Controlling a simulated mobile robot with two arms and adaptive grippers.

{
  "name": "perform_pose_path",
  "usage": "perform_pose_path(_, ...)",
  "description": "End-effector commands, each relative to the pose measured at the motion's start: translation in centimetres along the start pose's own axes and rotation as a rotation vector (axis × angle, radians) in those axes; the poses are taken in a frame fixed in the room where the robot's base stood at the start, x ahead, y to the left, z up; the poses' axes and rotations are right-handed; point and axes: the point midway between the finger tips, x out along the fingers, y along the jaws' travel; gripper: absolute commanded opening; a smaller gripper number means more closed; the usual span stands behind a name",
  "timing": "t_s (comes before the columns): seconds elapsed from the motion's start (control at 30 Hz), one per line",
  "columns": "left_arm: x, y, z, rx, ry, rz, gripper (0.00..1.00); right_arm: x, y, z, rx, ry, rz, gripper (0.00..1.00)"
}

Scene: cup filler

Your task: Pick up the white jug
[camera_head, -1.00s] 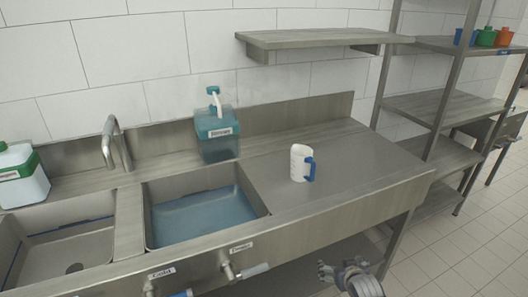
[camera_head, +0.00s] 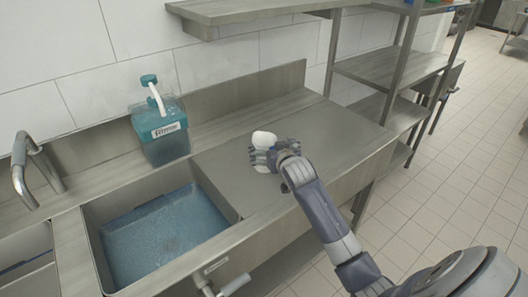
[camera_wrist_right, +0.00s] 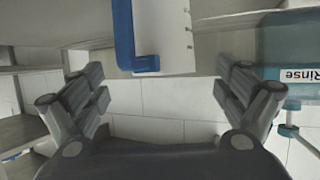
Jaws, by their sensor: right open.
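The white jug (camera_head: 263,138) stands on the steel drainboard to the right of the water-filled sink, in the head view. My right gripper (camera_head: 272,158) is right at it, on its near side, and hides its lower part and its handle. In the right wrist view the jug (camera_wrist_right: 173,35), with its blue handle (camera_wrist_right: 124,38), shows at the top between the two spread fingers of my right gripper (camera_wrist_right: 164,82). The fingers are open, with gaps to the jug on both sides in that view. My left gripper is not in view.
A teal bottle labelled Rinse (camera_head: 160,138) stands behind the sink (camera_head: 165,235). A faucet (camera_head: 32,168) is at the left. A wall shelf (camera_head: 250,12) hangs above the back. The drainboard (camera_head: 320,125) is bare right of the jug.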

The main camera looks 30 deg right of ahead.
Motion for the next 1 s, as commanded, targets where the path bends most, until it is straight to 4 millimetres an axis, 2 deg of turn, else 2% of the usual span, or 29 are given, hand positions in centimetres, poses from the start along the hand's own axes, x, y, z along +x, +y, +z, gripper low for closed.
perform_pose_path(0.07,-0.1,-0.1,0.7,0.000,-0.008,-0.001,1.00,0.7,0.0,-0.1,0.000,0.000,0.000,0.93)
perform_pose_path(0.13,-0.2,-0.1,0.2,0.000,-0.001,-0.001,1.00,1.0,-0.1,0.0,-0.001,0.000,0.000,0.93)
perform_pose_path(0.33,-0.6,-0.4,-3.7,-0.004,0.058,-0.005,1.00,1.9,-0.1,-0.2,0.000,0.000,-0.001,0.93)
perform_pose_path(0.43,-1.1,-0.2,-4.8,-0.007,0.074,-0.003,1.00,2.9,-0.2,-0.5,0.001,-0.001,0.000,0.93)
perform_pose_path(0.57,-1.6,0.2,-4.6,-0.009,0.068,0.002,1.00,4.5,-0.4,-0.6,0.001,-0.001,-0.001,0.93)
perform_pose_path(0.7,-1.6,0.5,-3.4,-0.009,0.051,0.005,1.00,5.8,-0.4,-0.4,0.000,0.000,-0.001,0.93)
perform_pose_path(0.87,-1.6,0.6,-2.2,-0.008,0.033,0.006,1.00,6.3,-0.4,-0.4,-0.001,0.000,-0.001,0.93)
perform_pose_path(1.0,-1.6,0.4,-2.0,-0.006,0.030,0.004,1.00,6.4,-0.4,-0.4,-0.001,0.001,-0.001,0.93)
